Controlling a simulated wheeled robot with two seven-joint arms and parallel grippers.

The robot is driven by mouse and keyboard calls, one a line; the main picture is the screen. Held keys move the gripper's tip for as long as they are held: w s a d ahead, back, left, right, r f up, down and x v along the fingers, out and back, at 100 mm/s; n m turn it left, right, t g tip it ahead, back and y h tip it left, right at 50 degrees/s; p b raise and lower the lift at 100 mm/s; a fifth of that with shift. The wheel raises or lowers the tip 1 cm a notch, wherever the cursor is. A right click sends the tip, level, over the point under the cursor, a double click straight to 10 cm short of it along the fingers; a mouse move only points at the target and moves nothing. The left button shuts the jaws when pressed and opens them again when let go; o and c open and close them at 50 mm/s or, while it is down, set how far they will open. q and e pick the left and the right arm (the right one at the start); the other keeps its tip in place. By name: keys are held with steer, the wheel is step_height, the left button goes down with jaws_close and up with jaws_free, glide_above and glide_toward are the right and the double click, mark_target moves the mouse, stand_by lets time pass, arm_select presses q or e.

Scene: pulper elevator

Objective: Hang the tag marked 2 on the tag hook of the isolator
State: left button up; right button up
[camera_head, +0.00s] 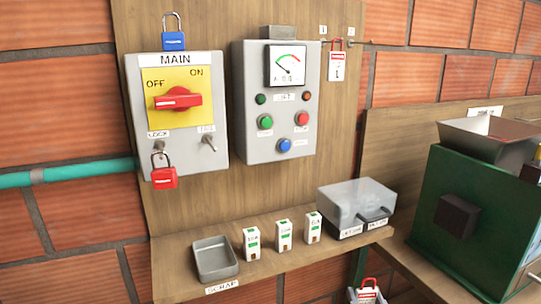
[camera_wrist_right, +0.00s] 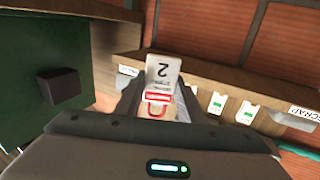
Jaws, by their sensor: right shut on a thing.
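The isolator (camera_head: 178,120) is a grey box marked MAIN with a red handle (camera_head: 178,99) on a yellow plate. Its tag hook (camera_head: 208,142) is a small metal peg at the lower right and looks bare. A red padlock (camera_head: 163,175) hangs at the lock point on its lower left. My right gripper (camera_wrist_right: 160,105) is shut on the white tag marked 2 (camera_wrist_right: 162,72), which has a red loop. The tag (camera_head: 369,292) also shows at the bottom edge of the head view, below the shelf and well away from the hook. My left gripper is not in view.
A control box (camera_head: 282,145) with a gauge stands right of the isolator. Another tag (camera_head: 337,70) hangs on a rail. The shelf (camera_head: 170,265) holds a scrap tray (camera_head: 214,272), several fuses and a grey lidded box (camera_head: 350,203). A green machine (camera_head: 470,180) stands right.

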stand_by(0.4)
steer(key=shift+s+f, duration=0.3)
steer(key=shift+s, duration=0.15)
steer(key=s+f, duration=0.3)
steer(key=s, duration=0.5)
steer(key=shift+s, duration=0.3)
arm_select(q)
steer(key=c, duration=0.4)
